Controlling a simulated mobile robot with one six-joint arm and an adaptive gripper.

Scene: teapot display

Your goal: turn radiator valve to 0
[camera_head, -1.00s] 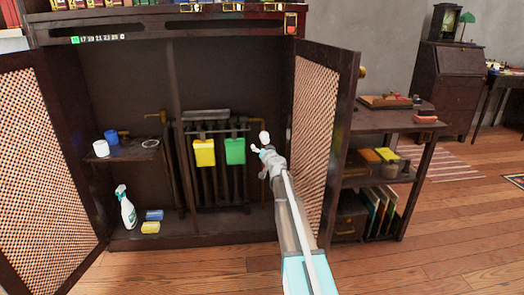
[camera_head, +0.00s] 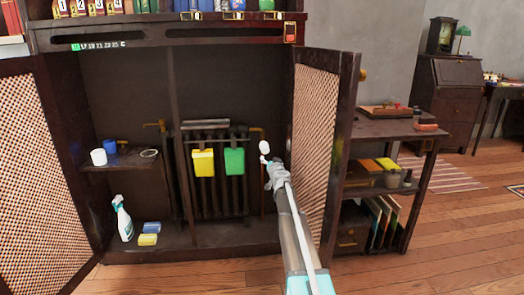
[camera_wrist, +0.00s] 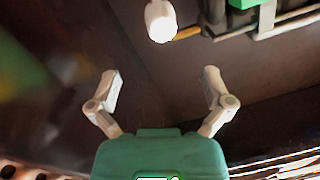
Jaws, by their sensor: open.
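The radiator valve is a white rounded knob (camera_head: 264,147) at the right end of the radiator (camera_head: 212,190) inside the open cabinet. In the wrist view the knob (camera_wrist: 160,22) is at the top centre, beyond the fingertips and roughly in line with the middle of the gap. My gripper (camera_wrist: 162,82) is open and empty, its two fingers spread wide. In the head view my gripper (camera_head: 267,161) is just below the knob, and its fingers are too small to make out clearly. Any marks on the knob cannot be read.
A yellow container (camera_head: 203,163) and a green container (camera_head: 235,161) hang on the radiator's front rail, left of the knob. The right mesh door (camera_head: 313,150) stands open close beside my arm. A brass pipe (camera_wrist: 187,33) runs by the knob. A spray bottle (camera_head: 124,220) stands lower left.

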